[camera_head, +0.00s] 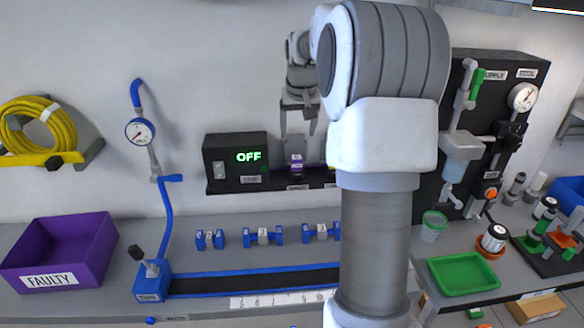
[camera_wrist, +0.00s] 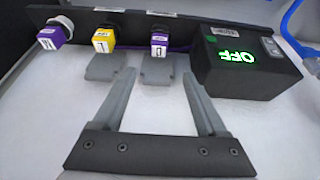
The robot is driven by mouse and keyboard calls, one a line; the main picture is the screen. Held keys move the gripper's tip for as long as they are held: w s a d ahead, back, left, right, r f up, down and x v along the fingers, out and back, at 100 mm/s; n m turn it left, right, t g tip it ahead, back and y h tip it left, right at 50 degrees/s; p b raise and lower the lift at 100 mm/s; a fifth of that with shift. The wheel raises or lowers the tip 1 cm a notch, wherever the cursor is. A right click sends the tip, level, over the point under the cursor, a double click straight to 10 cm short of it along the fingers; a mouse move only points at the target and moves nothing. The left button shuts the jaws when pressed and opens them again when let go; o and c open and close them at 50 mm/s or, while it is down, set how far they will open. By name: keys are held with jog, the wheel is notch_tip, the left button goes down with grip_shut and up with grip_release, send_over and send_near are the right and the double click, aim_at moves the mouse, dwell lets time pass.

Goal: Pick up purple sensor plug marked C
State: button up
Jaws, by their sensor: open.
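A purple plug (camera_wrist: 158,44) with a white label stands in the shelf nearest the black OFF box; its mark looks like a sideways C but is too small to be sure. It also shows in the head view (camera_head: 297,170), below my gripper (camera_head: 298,135). In the wrist view my gripper (camera_wrist: 158,74) is open and empty, its fingertips spread to either side of that plug's line and short of it. Another purple plug (camera_wrist: 50,36) with a different, striped-looking mark sits at the far left, beyond a yellow plug (camera_wrist: 102,40).
The black OFF box (camera_head: 236,158) stands beside the plugs on the wall shelf (camera_head: 240,186). A pressure gauge (camera_head: 140,131) and blue pipe are further left. Blue fittings (camera_head: 263,236) lie on the bench below. A purple FAULTY bin (camera_head: 60,250) is at left.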

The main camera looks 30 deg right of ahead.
aim_at(297, 158)
jog(key=x, duration=0.7)
jog(key=shift+f, duration=0.2)
jog(key=shift+p+x, duration=0.55)
jog(key=shift+x, duration=2.25)
jog(key=shift+s, duration=0.2)
grip_shut()
